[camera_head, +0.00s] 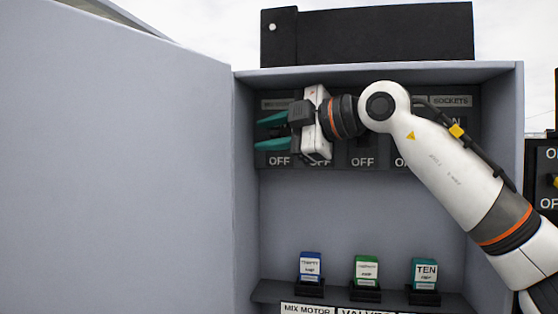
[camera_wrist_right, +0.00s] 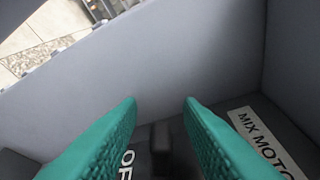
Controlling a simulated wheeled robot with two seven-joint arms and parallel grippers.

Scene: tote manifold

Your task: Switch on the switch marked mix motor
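My right gripper (camera_head: 262,132) is at the left end of the switch panel (camera_head: 364,146) inside the grey cabinet, pointing left. Its teal fingers are open, and the right wrist view shows a gap between them (camera_wrist_right: 160,104). A dark blurred shape, perhaps the switch (camera_wrist_right: 160,140), lies between the fingers in that view; I cannot tell if they touch it. The MIX MOTOR label (camera_wrist_right: 264,142) is beside the right finger, and part of an OFF mark (camera_wrist_right: 127,165) is beside the left finger. The switch's position is hidden in the head view. My left gripper is not in view.
The grey cabinet door (camera_head: 115,150) stands open at left. The SOCKETS label (camera_head: 452,101) is at the panel's right. Blue (camera_head: 310,267), green (camera_head: 366,271) and teal (camera_head: 425,274) items stand on a lower shelf, with clear room above them. My right arm crosses the cabinet's right wall.

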